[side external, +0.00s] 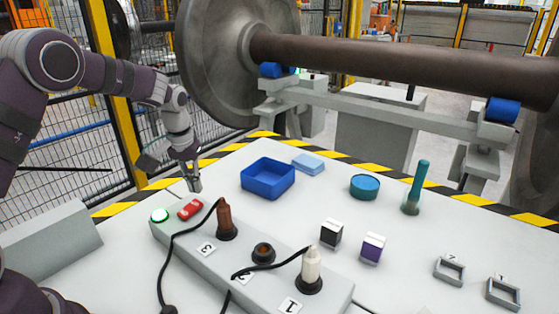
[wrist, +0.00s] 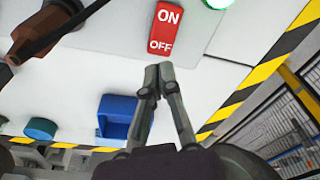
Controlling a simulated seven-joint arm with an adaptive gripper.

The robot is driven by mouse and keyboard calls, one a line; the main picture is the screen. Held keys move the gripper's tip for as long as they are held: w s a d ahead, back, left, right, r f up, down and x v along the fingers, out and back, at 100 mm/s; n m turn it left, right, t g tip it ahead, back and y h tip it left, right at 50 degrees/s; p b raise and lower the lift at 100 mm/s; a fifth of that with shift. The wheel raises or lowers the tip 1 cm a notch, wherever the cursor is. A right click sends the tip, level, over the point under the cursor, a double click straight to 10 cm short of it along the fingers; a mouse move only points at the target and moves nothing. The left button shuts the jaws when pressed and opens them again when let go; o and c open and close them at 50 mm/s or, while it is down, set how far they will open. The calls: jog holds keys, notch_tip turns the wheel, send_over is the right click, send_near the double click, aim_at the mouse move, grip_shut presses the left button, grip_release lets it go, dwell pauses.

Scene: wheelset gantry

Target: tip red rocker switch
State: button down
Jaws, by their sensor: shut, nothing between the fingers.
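The red rocker switch (side external: 190,208) sits on the left end of the grey switch box (side external: 230,260), beside a lit green button (side external: 159,215). In the wrist view the red switch (wrist: 166,30) shows ON and OFF in white letters. My gripper (side external: 194,188) is shut and empty, its fingertips pointing down close behind the switch. In the wrist view my gripper's fingertips (wrist: 151,75) meet just below the OFF end, with a visible gap in the picture. I cannot tell whether they are above the box or the table.
A brown plug (side external: 226,220) and a white plug (side external: 310,268) with black cables stand on the box. A blue bin (side external: 267,179), a teal disc (side external: 365,186), a teal peg (side external: 416,185) and small blocks stand on the white table. A wheelset axle (side external: 400,70) stands behind.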

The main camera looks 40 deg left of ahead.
aim_at(198, 202)
jog(key=shift+f, duration=1.4)
dwell(0.4)
jog(key=shift+r, duration=3.55)
jog(key=s+d+r+m+t, duration=0.2)
jog(key=s+d+r+m, duration=0.1)
jog(key=s+d+r, duration=0.45)
jog(key=s+d+m+t, duration=0.2)
jog(key=s+d+m, duration=0.1)
jog(key=s, duration=0.5)
jog(key=shift+d+h, duration=0.2)
jog(key=shift+h, duration=0.2)
